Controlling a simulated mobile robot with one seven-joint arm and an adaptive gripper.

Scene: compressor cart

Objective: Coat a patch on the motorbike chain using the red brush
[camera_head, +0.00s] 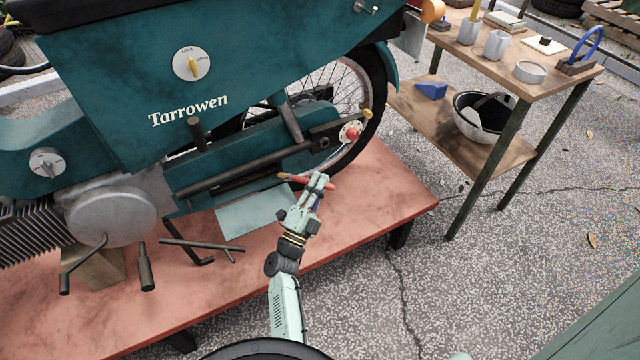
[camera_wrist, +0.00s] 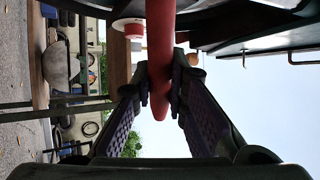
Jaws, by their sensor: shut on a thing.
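My gripper (camera_head: 318,181) is shut on the red brush (camera_head: 293,178), beside the lower rear part of the teal motorbike (camera_head: 160,95). In the wrist view the brush's red handle (camera_wrist: 160,45) runs between the two finger pads of my gripper (camera_wrist: 160,92), with its rounded end showing below them. In the head view the brush lies roughly crosswise to the fingers, with its left end towards the bike's underside. The bristles are not clear. I cannot clearly make out the chain; it seems hidden by the teal cover (camera_head: 255,138) and dark bars.
The bike stands on a red platform (camera_head: 340,230). A pale sheet (camera_head: 255,210) lies below the bike beside my gripper. Dark levers hang at the front left. Open paving lies between.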

